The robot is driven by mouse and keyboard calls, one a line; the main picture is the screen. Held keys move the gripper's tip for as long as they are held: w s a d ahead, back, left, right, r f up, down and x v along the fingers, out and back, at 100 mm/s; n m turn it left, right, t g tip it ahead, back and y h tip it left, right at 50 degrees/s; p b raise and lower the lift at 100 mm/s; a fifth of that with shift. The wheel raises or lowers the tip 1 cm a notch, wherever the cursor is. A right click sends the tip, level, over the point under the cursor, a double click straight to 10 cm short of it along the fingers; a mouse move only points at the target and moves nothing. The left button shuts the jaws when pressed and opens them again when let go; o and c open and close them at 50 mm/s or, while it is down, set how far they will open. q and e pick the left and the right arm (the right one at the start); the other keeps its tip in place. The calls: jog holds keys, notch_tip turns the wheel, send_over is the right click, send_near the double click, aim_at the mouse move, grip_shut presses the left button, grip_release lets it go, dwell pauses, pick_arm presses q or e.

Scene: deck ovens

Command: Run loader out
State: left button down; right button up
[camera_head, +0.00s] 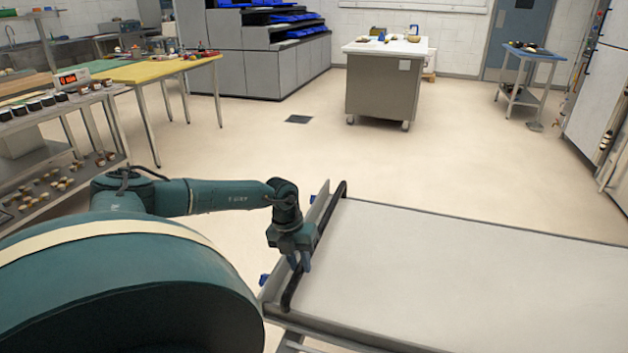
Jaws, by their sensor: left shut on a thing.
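The loader (470,275) is a wide, flat, pale surface with a metal frame at the lower right. A dark bar handle (328,211) runs along its left end. My left gripper (300,262) is at this handle, pointing down, with its blue fingers shut on the bar. The loader's right and near parts run out of the picture. My right gripper is not in view.
A steel shelf with small items (62,190) and a yellow-topped table (150,69) stand at the left. A wheeled white-topped table (385,85) and a blue cart (530,55) stand at the back. A tall panelled unit (598,95) is at the right. The middle floor is clear around a drain (299,119).

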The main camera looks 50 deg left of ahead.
pick_arm(q)
jog(key=shift+s+a, duration=0.35)
jog(key=shift+a, duration=0.3)
jog(key=shift+s+a, duration=0.3)
jog(key=shift+a, duration=0.35)
jog(key=c, duration=1.3)
grip_release()
jog(key=shift+o, duration=0.2)
jog(key=shift+d, duration=0.1)
jog(key=shift+r, duration=0.2)
notch_tip(320, 180, up, 13)
jog(key=s+a, duration=0.1)
jog(key=a, duration=0.1)
jog(key=shift+s+f, duration=0.2)
jog(key=shift+a, duration=0.1)
